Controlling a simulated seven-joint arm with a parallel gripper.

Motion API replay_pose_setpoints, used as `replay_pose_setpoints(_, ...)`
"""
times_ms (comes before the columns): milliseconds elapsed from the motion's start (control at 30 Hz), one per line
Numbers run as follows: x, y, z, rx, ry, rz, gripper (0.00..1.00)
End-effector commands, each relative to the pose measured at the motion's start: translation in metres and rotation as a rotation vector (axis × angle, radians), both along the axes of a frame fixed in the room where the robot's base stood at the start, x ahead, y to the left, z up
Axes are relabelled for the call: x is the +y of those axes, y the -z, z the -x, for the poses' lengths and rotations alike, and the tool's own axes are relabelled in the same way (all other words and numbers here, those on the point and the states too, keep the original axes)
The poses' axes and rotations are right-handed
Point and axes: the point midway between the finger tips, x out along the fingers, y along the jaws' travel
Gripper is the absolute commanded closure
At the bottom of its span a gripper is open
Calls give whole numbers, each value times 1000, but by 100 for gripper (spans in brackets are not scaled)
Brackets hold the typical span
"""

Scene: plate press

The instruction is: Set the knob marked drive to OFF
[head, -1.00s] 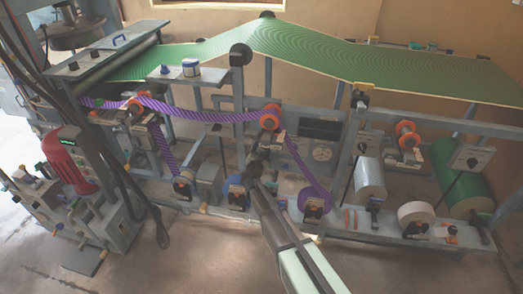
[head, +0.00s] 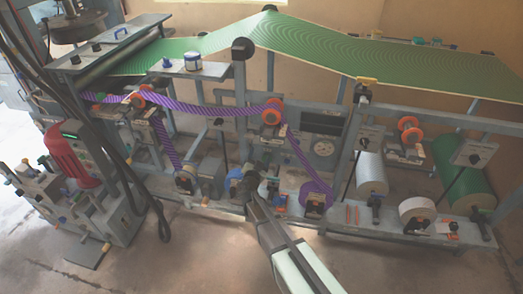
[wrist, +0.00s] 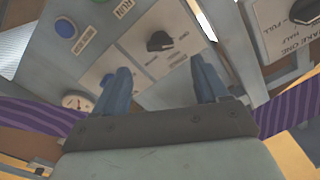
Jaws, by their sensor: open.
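A black knob (wrist: 159,41) sits on a pale label plate on a grey panel in the wrist view. Its lettering is too small and tilted for me to read, so I cannot tell whether it is the drive knob or which setting it points to. My gripper (wrist: 163,80) is open, with its two blue fingers apart and nothing between them. The knob lies beyond the fingertips, roughly between them in the picture, and looks untouched. In the head view my gripper (head: 243,184) is at the lower front of the machine, hiding the panel behind it.
Another dark knob (wrist: 305,11) is on a plate at the right. The purple striped web (head: 205,108) runs close by. Open floor (head: 210,255) lies in front of the machine.

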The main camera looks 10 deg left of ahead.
Motion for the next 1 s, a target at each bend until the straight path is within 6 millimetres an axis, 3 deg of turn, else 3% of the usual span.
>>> replay_pose_setpoints(100,-1,0,23,1,-2,0,27)
replay_pose_setpoints(333,0,0,45,1,0,0,27)
replay_pose_setpoints(1000,0,0,49,1,0,-4,27)
